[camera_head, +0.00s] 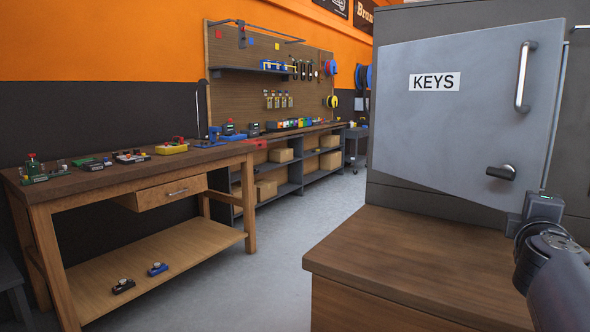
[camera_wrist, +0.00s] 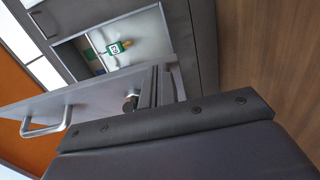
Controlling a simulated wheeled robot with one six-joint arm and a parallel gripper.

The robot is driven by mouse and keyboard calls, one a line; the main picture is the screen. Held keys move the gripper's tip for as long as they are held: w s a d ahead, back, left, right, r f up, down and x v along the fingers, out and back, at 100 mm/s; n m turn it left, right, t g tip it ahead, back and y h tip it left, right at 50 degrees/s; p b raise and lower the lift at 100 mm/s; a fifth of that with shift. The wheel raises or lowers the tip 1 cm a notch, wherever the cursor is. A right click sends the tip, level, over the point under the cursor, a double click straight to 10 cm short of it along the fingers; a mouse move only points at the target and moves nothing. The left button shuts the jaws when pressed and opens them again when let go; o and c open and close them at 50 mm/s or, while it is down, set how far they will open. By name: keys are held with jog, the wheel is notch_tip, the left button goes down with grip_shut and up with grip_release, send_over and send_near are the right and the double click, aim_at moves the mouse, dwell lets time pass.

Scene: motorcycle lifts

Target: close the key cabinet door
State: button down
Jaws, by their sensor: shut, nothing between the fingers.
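The key cabinet door (camera_head: 450,125) is a grey panel with a white KEYS label, a bar handle (camera_head: 522,78) and a dark turn knob (camera_head: 501,172). It stands open, its right, free edge swung out towards me. In the wrist view, the door (camera_wrist: 95,92) shows nearly edge-on, and the open cabinet (camera_wrist: 110,42) shows a green-tagged key (camera_wrist: 119,47) inside. My gripper (camera_wrist: 163,85) is shut and empty, close beside the knob (camera_wrist: 130,103); I cannot tell whether it touches the door. In the head view, the gripper (camera_head: 540,207) is at the door's lower right corner, fingertips unclear.
A wooden counter (camera_head: 420,250) lies below the door, its visible top bare. A workbench (camera_head: 120,180) with tools and small parts stands at the left, and shelves (camera_head: 290,175) with boxes stand behind. The grey floor between is clear.

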jog(key=w+d+n+t+y+p, duration=0.2)
jog(key=w+d+p, duration=0.5)
jog(key=w+d, duration=0.4)
jog(key=shift+w+d+n+y, duration=0.15)
jog(key=shift+d+n+y, duration=0.35)
jog(key=shift+d+y, duration=1)
jog(key=shift+d+h, duration=0.4)
jog(key=shift+a, duration=0.1)
